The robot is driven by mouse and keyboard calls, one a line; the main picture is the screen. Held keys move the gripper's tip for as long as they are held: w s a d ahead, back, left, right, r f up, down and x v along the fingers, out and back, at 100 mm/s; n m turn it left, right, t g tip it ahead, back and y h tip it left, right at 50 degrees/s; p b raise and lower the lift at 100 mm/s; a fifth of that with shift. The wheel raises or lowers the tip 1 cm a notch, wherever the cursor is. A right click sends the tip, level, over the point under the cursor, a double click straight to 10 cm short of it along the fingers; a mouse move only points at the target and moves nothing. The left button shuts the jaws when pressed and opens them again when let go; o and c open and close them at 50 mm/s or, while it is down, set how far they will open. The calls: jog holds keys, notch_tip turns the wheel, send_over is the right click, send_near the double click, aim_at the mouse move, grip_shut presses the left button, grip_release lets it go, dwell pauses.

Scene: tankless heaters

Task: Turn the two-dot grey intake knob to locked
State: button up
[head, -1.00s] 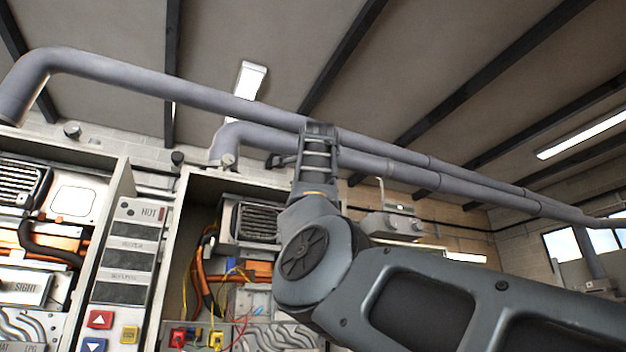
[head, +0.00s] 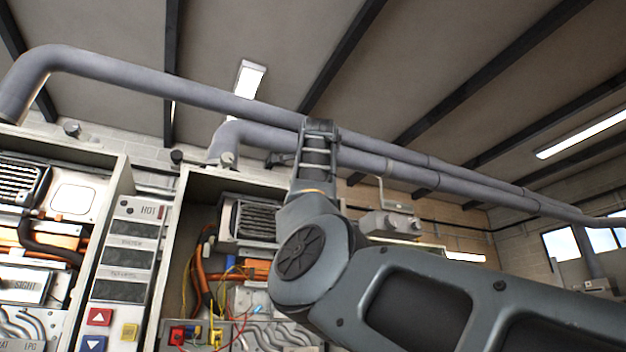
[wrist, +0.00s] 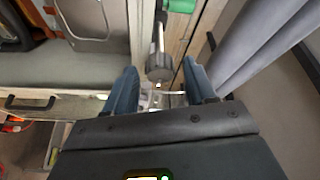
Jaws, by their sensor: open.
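A dark grey round knob (wrist: 160,68) on a metal shaft shows in the wrist view, between the two blue-grey fingers of my gripper (wrist: 160,72). The fingers are apart, with space on both sides of the knob. I cannot see contact, and no dots or lock marks are readable on it. In the head view, small knobs stand along the heater tops: a grey one (head: 72,130), a dark one (head: 177,157) and a pale grey one (head: 228,160). I cannot tell which has two dots. My wrist rises in front of the pipes there; its fingertips cannot be made out.
Thick grey pipes (head: 180,93) run above the open heater cabinets. The right cabinet (head: 172,230) holds orange parts and loose wires. A control panel (head: 130,235) stands between cabinets. A green part (wrist: 181,5) is beyond the knob, and a pipe (wrist: 262,45) passes on the right.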

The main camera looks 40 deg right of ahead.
jog(key=b+v, duration=0.2)
jog(key=v, duration=0.5)
jog(key=shift+b, duration=0.3)
jog(key=shift+f, duration=0.1)
